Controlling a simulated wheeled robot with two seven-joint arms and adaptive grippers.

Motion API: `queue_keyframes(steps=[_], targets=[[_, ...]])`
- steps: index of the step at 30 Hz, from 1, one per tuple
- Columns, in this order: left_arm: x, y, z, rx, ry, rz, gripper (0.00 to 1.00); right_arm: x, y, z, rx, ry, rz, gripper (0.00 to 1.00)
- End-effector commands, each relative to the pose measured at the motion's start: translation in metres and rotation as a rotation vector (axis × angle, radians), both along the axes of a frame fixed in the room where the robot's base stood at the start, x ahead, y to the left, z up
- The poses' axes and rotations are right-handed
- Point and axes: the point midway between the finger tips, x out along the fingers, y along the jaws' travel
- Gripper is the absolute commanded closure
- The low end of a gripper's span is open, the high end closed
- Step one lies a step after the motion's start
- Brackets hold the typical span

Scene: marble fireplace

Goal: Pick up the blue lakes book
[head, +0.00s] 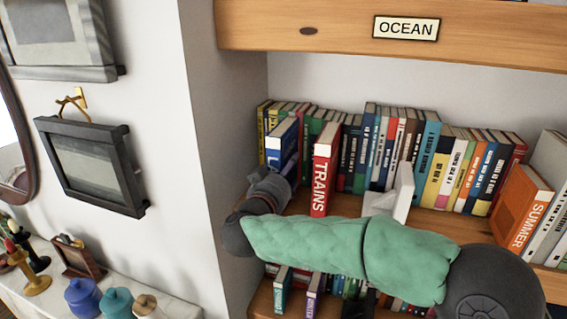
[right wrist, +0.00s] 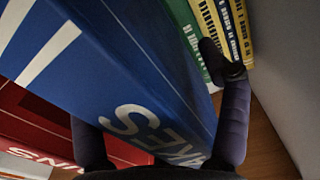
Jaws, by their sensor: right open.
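The blue lakes book (head: 283,134) stands on the shelf, jutting out in front of the row of books, just left of the red TRAINS book (head: 321,180). My right gripper (head: 277,183) is at its lower front and hides the lower part of its spine. In the right wrist view the blue book (right wrist: 125,75) fills the middle, with the end of its white title readable as "KES". The fingers of my right gripper (right wrist: 155,100) are open, one on each side of the book. Whether they touch it is unclear. My left gripper is not in view.
A shelf wall (head: 235,130) stands close on the left. A white bookend (head: 402,198) and an orange SUMMER book (head: 522,208) are to the right. More books stand behind and on the shelf below. My right arm crosses in front of the shelf.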

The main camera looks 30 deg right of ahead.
Motion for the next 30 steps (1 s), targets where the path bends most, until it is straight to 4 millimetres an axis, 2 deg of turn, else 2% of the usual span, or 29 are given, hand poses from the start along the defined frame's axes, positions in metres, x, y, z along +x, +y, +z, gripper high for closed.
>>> queue_keyframes(steps=[8, 16, 26, 30], targets=[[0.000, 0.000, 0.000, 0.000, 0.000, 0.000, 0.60, 0.002, -0.002, 0.000, 0.000, -0.001, 0.000, 0.24], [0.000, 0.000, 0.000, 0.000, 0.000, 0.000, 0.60, 0.002, -0.002, 0.000, 0.000, 0.000, 0.000, 1.00], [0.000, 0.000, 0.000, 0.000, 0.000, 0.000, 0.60, 0.001, -0.003, 0.004, 0.000, -0.006, -0.001, 1.00], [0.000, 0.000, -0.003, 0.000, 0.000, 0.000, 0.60, 0.001, -0.002, 0.016, 0.001, -0.009, -0.001, 1.00]])
